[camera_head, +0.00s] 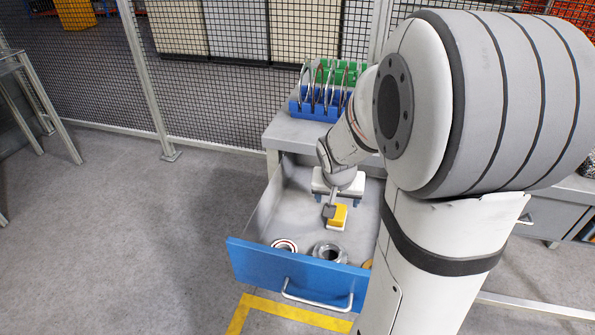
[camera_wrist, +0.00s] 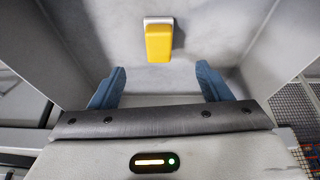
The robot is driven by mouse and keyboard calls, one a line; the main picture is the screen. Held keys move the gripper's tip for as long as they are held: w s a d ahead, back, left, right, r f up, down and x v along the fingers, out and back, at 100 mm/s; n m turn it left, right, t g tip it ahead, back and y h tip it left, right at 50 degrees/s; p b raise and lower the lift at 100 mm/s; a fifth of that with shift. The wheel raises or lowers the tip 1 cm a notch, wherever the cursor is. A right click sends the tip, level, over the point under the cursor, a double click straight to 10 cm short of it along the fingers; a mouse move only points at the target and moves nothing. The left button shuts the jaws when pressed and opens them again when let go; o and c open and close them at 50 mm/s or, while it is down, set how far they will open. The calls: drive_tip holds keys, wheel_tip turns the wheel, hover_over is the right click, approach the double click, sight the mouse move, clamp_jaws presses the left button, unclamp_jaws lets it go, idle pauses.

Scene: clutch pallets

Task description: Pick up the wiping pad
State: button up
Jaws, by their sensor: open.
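The wiping pad (camera_head: 338,216) is a yellow block with a white layer along one side, lying on the floor of an open drawer. In the wrist view the pad (camera_wrist: 158,42) shows at the top middle, beyond the fingertips. My gripper (camera_wrist: 161,82) is open, its two blue fingers wide apart with nothing between them. In the head view my gripper (camera_head: 337,198) is inside the drawer, just behind the pad; its fingers are partly hidden by the wrist.
The grey drawer has a blue front (camera_head: 290,275) with a metal handle. A ring (camera_head: 284,246) and a metal round part (camera_head: 329,252) lie near its front. A blue rack (camera_head: 318,108) stands on the cabinet top behind. Drawer walls rise close on both sides.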

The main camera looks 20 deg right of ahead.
sight(338, 211)
drive_tip(key=shift+m, duration=0.5)
drive_tip(key=b+x, duration=0.1)
drive_tip(key=x, duration=0.3)
drive_tip(key=b+x, duration=0.1)
drive_tip(key=x, duration=0.3)
drive_tip(key=w+x, duration=0.1)
drive_tip(key=x, duration=0.3)
drive_tip(key=shift+w+d+r+b, duration=0.1)
drive_tip(key=shift+d+b, duration=0.25)
drive_tip(key=shift+b, duration=0.05)
drive_tip(key=c, duration=1.1)
wheel_tip(338, 211, up, 10)
drive_tip(key=p, duration=0.3)
